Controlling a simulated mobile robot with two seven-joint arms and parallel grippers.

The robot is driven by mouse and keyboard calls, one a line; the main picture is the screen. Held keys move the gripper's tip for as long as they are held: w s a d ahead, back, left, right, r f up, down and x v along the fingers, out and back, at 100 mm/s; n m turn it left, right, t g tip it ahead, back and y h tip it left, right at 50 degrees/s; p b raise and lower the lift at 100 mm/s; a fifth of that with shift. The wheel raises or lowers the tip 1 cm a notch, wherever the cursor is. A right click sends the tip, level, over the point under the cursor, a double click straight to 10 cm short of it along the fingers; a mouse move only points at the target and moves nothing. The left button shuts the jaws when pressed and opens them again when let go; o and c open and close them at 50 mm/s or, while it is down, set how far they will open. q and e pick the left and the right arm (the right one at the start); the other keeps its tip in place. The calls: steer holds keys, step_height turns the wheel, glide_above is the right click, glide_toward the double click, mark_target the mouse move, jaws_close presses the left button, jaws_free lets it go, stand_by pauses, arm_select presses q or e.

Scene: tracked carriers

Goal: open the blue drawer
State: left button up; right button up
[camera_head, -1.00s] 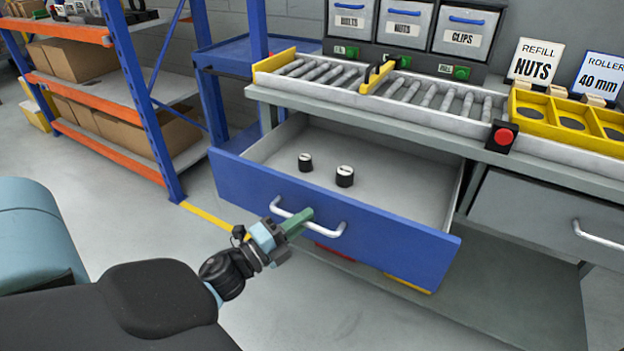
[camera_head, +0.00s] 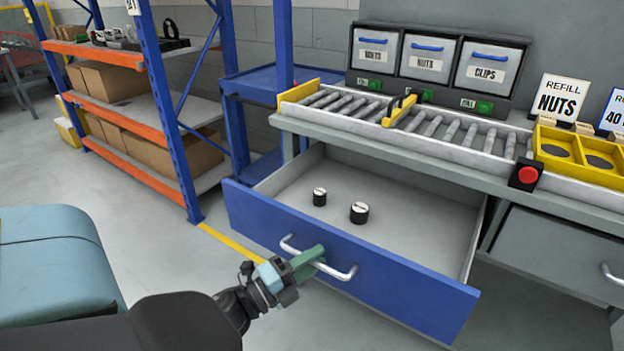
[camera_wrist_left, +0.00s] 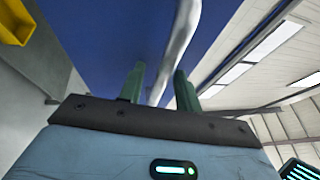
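The blue drawer (camera_head: 400,282) is pulled out well from under the workbench, its grey inside showing. Its pale metal handle (camera_head: 347,275) runs across the front. My left gripper (camera_head: 310,258) is at the handle, with its green fingers on either side of the bar. In the left wrist view, the handle (camera_wrist_left: 182,40) passes between the two fingers (camera_wrist_left: 160,88), close to the right one; the exact contact is hard to see. Two black cylinders with white tops, a smaller one (camera_head: 319,197) and a larger one (camera_head: 359,213), stand upright in the drawer. My right gripper is not in view.
A roller conveyor (camera_head: 440,128) with a red button (camera_head: 527,175) tops the bench. A closed grey drawer (camera_head: 560,255) is at the right. A blue and orange shelf rack (camera_head: 165,105) stands at the left. The floor in front of the rack is clear.

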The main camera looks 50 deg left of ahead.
arm_select(q)
steer(key=v, duration=0.7)
steer(key=shift+s+b, duration=0.35)
steer(key=shift+s, duration=0.05)
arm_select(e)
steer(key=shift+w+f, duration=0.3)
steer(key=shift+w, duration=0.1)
arm_select(q)
steer(key=shift+a+f, duration=0.1)
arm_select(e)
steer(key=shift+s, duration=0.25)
